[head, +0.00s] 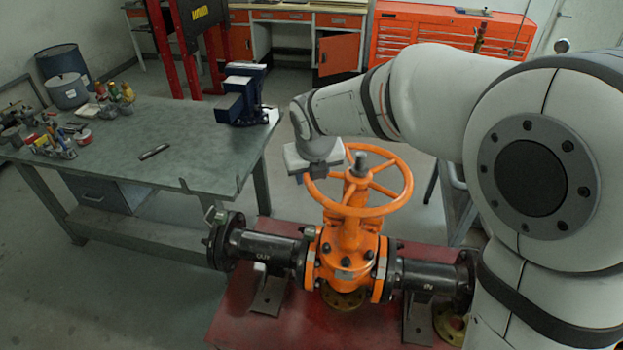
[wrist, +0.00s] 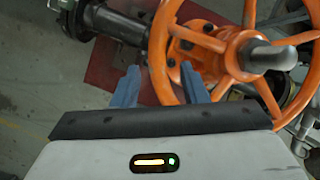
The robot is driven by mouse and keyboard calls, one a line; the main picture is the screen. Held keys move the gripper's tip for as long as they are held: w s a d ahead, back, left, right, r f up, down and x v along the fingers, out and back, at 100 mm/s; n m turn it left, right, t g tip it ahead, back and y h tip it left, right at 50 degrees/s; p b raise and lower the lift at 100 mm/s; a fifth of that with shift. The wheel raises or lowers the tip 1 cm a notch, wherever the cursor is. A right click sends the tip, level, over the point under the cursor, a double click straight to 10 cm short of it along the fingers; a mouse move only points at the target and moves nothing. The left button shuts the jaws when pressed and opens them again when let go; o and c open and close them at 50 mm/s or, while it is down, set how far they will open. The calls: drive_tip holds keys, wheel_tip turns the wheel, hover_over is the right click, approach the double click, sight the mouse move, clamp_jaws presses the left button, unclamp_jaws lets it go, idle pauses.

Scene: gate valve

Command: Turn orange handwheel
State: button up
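The orange handwheel (head: 408,188) sits level on top of the orange gate valve (head: 345,255), with a grey stem through its hub. My gripper (head: 308,172) is at the wheel's left rim in the head view, its fingers mostly hidden there. In the wrist view my gripper (wrist: 160,85) has its two blue-grey fingers spread apart. The rim of the handwheel (wrist: 158,50) runs between them, with a small gap visible on each side. Whether the fingers reach down to rim depth is hard to tell.
Black flanged pipes (head: 265,247) run out both sides of the valve above a red base (head: 235,315). A green workbench (head: 190,140) with a blue vise (head: 242,95) and small tools stands left. Orange cabinets (head: 440,38) line the back. Open floor lies front left.

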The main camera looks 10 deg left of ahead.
drive_tip(key=b+v, duration=0.1)
drive_tip(key=v, duration=0.4)
drive_tip(key=shift+r, duration=0.15)
drive_tip(key=shift+c, duration=0.3)
